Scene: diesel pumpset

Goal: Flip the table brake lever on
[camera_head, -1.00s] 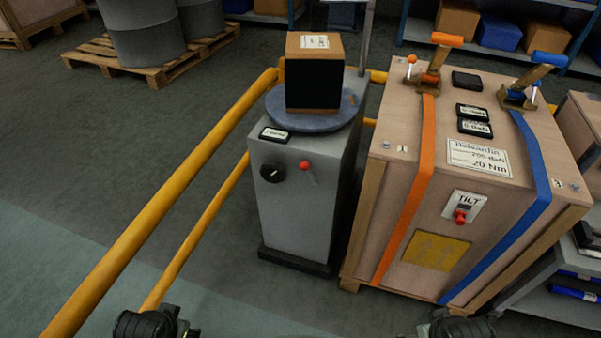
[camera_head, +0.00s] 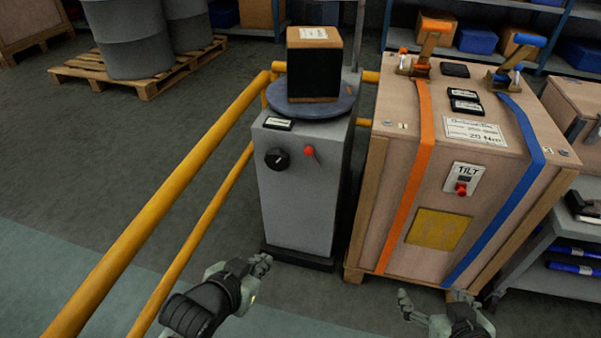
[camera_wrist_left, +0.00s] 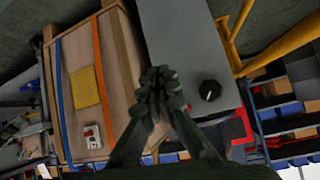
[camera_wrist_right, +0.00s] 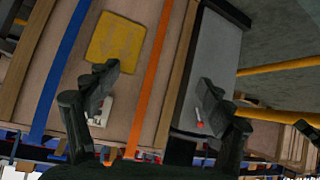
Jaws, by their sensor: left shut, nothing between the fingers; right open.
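The table brake lever, a small lever with a red knob (camera_head: 309,151), is on the front of the grey pedestal (camera_head: 300,205), right of a black rotary knob (camera_head: 277,159). It also shows in the right wrist view (camera_wrist_right: 200,125), hanging from its pivot. The round turntable (camera_head: 312,104) on top carries a black-faced box (camera_head: 314,70). My left gripper (camera_head: 262,264) is shut and empty, low in front of the pedestal; in the left wrist view (camera_wrist_left: 158,90) its fingers hide the lever. My right gripper (camera_head: 405,303) is open and empty, low in front of the wooden crate.
The wooden crate (camera_head: 372,215) stands close right of the pedestal, with orange and blue straps and a TILT indicator (camera_head: 463,180). A yellow guard rail (camera_head: 165,195) runs along the left. Open floor lies in front of the pedestal.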

